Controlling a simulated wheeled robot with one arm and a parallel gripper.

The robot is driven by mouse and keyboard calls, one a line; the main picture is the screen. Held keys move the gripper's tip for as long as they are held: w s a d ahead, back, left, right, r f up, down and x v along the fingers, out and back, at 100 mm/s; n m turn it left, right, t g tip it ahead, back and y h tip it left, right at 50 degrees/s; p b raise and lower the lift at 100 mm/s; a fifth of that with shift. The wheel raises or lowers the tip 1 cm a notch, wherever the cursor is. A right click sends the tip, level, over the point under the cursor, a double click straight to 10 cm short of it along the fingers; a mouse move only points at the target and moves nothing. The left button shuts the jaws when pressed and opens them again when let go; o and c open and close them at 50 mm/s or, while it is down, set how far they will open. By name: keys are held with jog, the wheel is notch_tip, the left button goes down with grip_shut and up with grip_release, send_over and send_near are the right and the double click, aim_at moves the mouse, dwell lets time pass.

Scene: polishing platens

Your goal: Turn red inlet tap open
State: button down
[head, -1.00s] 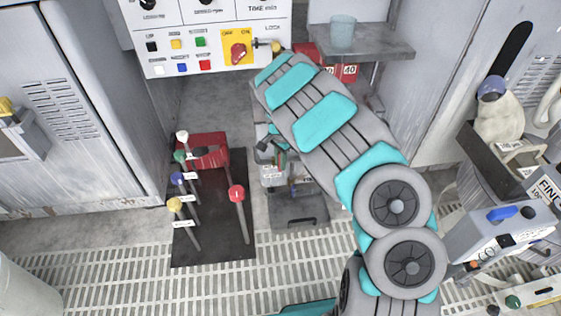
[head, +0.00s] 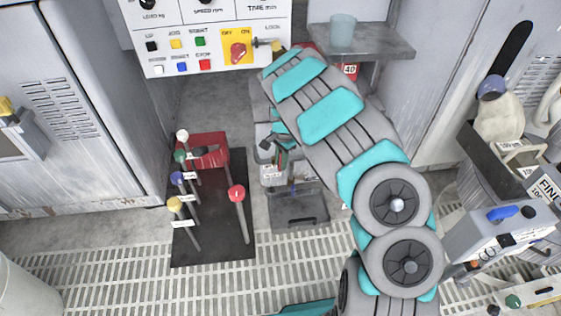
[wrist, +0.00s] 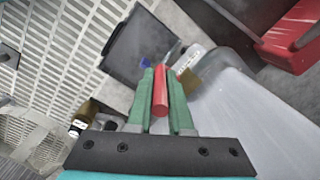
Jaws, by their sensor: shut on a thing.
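In the wrist view, my gripper (wrist: 161,71) has its two green fingers closed on a narrow red handle (wrist: 160,95), which looks like the red inlet tap. The handle lies between the fingers and points away from my palm. A small blue part (wrist: 145,62) and a pale label (wrist: 187,60) show just past the fingertips. In the head view, my forearm reaches across the middle and covers most of the tap area; the red tap cannot be made out there. How far the tap is turned cannot be told.
A control panel (head: 215,45) is at the top. Several ball-topped levers, one with a red knob (head: 236,193), stand on a black mat (head: 215,250) at the left. A grey shelf (head: 375,43) holds a cup (head: 342,31). A dark tray (head: 300,212) lies on the floor.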

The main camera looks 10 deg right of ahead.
jog(key=shift+d+f+y+b, duration=0.6)
jog(key=shift+y+b, duration=0.6)
jog(key=shift+y, duration=0.7)
jog(key=shift+d+f+y+b, duration=0.35)
jog(key=shift+d+y+b, duration=0.7)
jog(key=shift+y, duration=0.85)
jog(key=shift+d+f+y+b, duration=0.5)
jog(key=shift+y+b, duration=0.85)
jog(key=shift+y, duration=0.55)
jog(key=c, duration=0.8)
grip_release()
jog(key=shift+r, duration=0.1)
jog(key=shift+c, duration=0.2)
jog(key=v, duration=0.8)
